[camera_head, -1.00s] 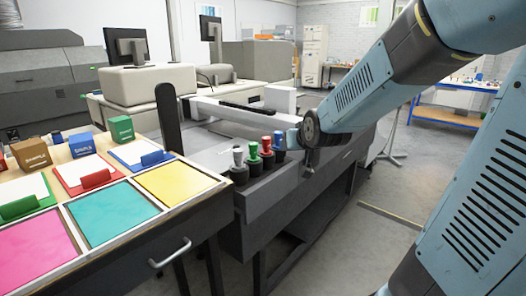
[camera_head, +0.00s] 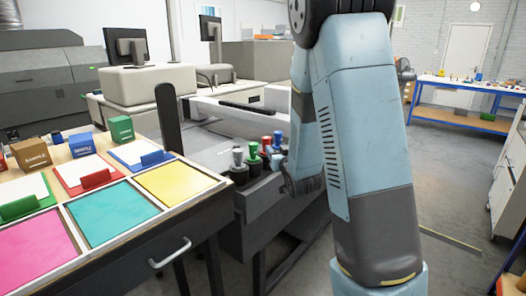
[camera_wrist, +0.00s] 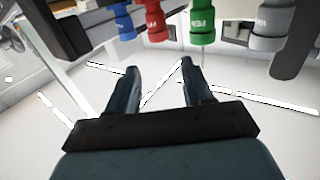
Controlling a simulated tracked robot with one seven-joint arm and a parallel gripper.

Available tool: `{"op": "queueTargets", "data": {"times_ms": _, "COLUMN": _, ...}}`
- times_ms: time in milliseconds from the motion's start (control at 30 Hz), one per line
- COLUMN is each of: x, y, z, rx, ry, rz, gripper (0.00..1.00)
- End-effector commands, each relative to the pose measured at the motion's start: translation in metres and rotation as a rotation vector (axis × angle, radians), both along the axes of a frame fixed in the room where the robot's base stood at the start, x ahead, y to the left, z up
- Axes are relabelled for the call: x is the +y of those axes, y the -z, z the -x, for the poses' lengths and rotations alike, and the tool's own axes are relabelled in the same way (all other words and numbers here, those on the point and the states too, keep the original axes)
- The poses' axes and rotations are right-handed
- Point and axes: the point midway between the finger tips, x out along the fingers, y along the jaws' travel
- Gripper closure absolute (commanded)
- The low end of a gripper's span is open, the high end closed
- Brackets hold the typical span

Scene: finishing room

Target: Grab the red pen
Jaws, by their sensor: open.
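The red pen (camera_head: 266,143) stands in a row on the grey ledge in the head view, between a green pen (camera_head: 253,154) and a blue pen (camera_head: 277,139). A grey pen (camera_head: 238,156) is at the row's left end. In the wrist view the red pen (camera_wrist: 155,20) is at the top, between the blue pen (camera_wrist: 121,20) and the green pen (camera_wrist: 202,22). My gripper (camera_wrist: 158,72) is open and empty. The red pen lies beyond the gap between its fingers, apart from them. My arm hides the fingers in the head view.
A sample table (camera_head: 205,190) with coloured sheets, clipboards and small boxes stands at the left, close to the pen row. The grey pen (camera_wrist: 270,25) is at the right in the wrist view. A blue-framed workbench (camera_head: 455,122) stands far right, with open floor before it.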

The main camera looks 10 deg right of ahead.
Motion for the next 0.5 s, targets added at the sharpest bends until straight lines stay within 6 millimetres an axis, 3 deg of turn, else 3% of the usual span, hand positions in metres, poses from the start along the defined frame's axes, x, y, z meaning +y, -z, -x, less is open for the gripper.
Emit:
{"op": "queueTargets", "data": {"times_ms": 300, "x": 0.003, "y": 0.000, "z": -0.054, "rx": 0.000, "ry": -0.002, "rz": 0.002, "gripper": 0.49}}
{"op": "queueTargets", "data": {"times_ms": 500, "x": 0.004, "y": 0.000, "z": -0.074, "rx": 0.001, "ry": -0.001, "rz": 0.000, "gripper": 0.49}}
